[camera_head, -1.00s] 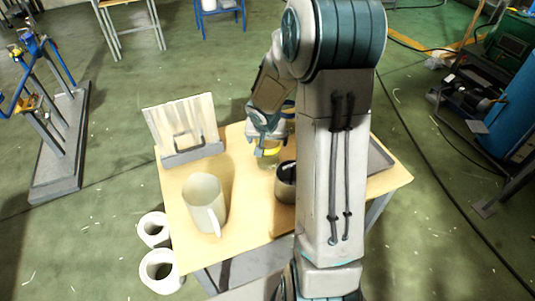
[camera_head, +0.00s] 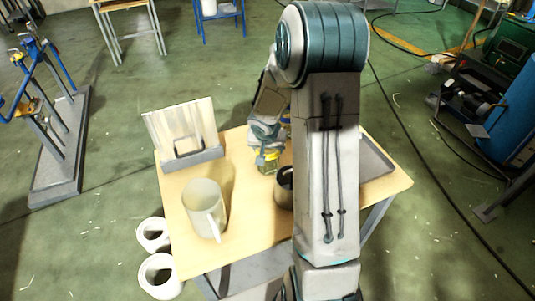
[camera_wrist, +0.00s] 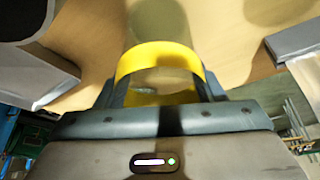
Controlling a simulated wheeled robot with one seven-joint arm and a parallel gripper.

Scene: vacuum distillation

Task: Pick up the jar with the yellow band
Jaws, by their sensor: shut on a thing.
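The jar with the yellow band (camera_head: 268,164) is at the far middle of the wooden table, below my gripper (camera_head: 267,150). In the wrist view the jar's yellow band (camera_wrist: 160,54) lies between the two fingers of my gripper (camera_wrist: 160,88). The gripper is shut on the jar around its banded part. The jar's glass is clear and it looks empty. My arm hides part of the table to the right. I cannot tell whether the jar's base touches the tabletop.
A dark metal cup (camera_head: 284,188) stands close beside the jar. A grey tray (camera_head: 375,160) lies at the right. The table (camera_head: 245,225) is bare between mug and cup.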

